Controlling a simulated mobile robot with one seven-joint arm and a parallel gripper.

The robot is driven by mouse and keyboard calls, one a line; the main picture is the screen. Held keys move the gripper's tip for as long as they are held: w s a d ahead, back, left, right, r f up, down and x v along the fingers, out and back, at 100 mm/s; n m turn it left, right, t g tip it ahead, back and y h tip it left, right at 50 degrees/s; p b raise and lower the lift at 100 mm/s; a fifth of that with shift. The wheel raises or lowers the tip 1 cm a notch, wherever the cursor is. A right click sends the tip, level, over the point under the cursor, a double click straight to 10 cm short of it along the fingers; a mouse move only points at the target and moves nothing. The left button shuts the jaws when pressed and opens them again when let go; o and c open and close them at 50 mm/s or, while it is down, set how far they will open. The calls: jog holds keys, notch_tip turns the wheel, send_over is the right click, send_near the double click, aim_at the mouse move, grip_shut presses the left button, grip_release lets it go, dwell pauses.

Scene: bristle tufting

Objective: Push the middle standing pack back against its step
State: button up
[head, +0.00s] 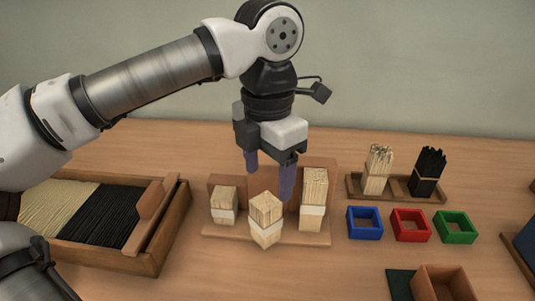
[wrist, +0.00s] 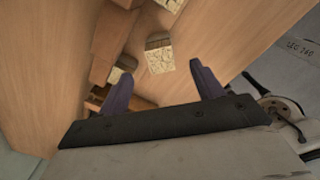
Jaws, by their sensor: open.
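The middle pack (head: 265,219), pale bristles with a white band, stands at the front of a brown stepped stand (head: 221,234). It is turned, with a corner toward the camera, and stands forward of the left pack (head: 223,204) and the taller right pack (head: 314,197). The contact between the middle pack and its step is hidden. My gripper (head: 270,176) is open and empty, fingers down, above and behind the middle pack. In the wrist view a pack top (wrist: 159,53) shows beyond the two fingers; I cannot tell which pack.
A tray (head: 150,264) of pale and black bristles lies at left. At right are a holder (head: 352,188) with pale and black bundles, and blue (head: 364,223), red (head: 410,225) and green (head: 455,227) square boxes. A brown open box (head: 445,283) stands in front. Bare table lies before the stand.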

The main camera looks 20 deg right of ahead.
aim_at(268, 214)
notch_tip(268, 214, down, 10)
jog(key=shift+f+b, duration=0.15)
jog(key=shift+b, duration=0.25)
jog(key=shift+c, duration=0.3)
jog(key=c, duration=1)
